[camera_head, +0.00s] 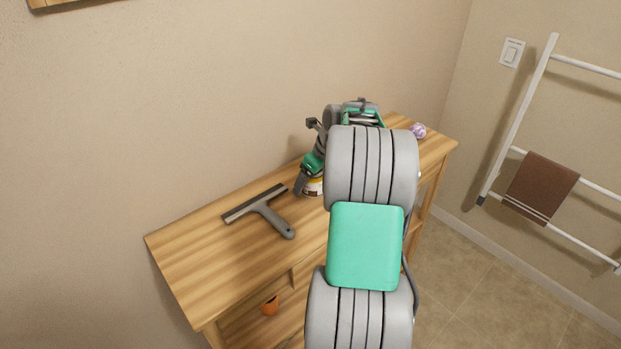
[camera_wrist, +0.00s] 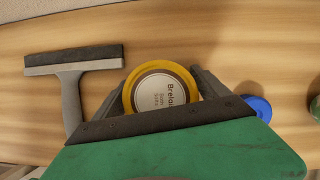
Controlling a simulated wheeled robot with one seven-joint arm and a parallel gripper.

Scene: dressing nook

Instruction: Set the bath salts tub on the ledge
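The bath salts tub, a round tub with a yellow-orange rim and a printed cream label on top, shows in the wrist view (camera_wrist: 155,91). In the head view its white and orange side (camera_head: 314,187) shows low by the wooden tabletop, partly hidden by my gripper. My gripper (camera_head: 305,184) reaches down around it. In the wrist view, the dark fingers (camera_wrist: 158,78) lie on either side of the tub, very near its rim. I cannot tell whether they press on it. I cannot tell which surface is the ledge; a wooden edge (camera_head: 60,4) shows on the wall at top left.
A grey squeegee (camera_head: 262,208) lies on the wooden table (camera_head: 205,260), left of the tub. A blue round item (camera_wrist: 257,107) is right of the gripper. A purple-white ball (camera_head: 418,130) sits at the table's far right. A white towel rack (camera_head: 518,120) stands at right.

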